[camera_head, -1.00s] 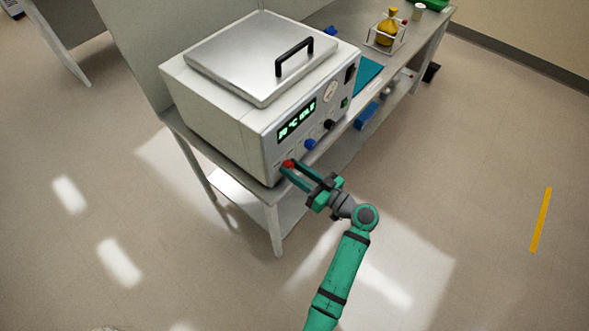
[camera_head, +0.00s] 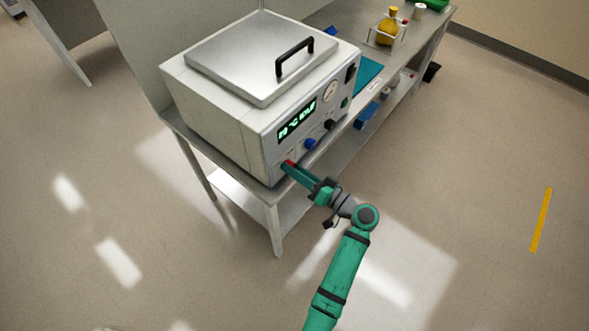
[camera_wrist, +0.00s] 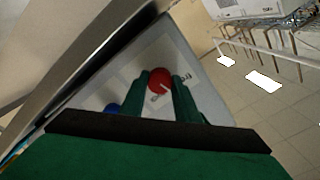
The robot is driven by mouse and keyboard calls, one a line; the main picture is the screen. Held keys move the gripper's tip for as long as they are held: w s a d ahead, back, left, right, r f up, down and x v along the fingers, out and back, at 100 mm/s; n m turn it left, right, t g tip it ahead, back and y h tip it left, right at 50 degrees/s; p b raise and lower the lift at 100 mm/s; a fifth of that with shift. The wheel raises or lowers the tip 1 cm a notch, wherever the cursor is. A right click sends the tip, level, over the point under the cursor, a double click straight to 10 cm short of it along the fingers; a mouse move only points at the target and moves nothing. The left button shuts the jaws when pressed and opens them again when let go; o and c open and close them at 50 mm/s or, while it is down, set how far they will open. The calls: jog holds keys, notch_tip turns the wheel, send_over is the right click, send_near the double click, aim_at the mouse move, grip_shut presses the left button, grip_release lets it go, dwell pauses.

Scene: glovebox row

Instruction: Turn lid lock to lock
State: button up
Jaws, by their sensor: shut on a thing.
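A white box-shaped device (camera_head: 215,118) with a steel lid (camera_head: 250,55) and a black lid handle (camera_head: 295,57) stands on the bench. The lid lies flat on top. A red knob (camera_wrist: 159,80) with a white pointer line sits low on the front panel. In the head view the red knob (camera_head: 289,162) shows only as a small patch behind the fingers. My gripper (camera_head: 288,167) is shut on the red knob. In the wrist view my gripper (camera_wrist: 160,84) has one green finger on each side of it. Printed labels beside the knob are too blurred to read.
A blue knob (camera_head: 310,143) and a black knob (camera_head: 330,125) are on the same panel, near a lit display (camera_head: 297,120). A yellow flask (camera_head: 388,27) stands farther along the bench (camera_head: 425,40). The floor around my arm is clear.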

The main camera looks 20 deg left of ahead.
jog(key=shift+m, duration=5.7)
jog(key=shift+w+d+m, duration=0.1)
jog(key=shift+m, duration=0.2)
jog(key=o, duration=1.1)
jog(key=shift+c, duration=0.2)
jog(key=v, duration=1)
jog(key=shift+s+d, duration=0.3)
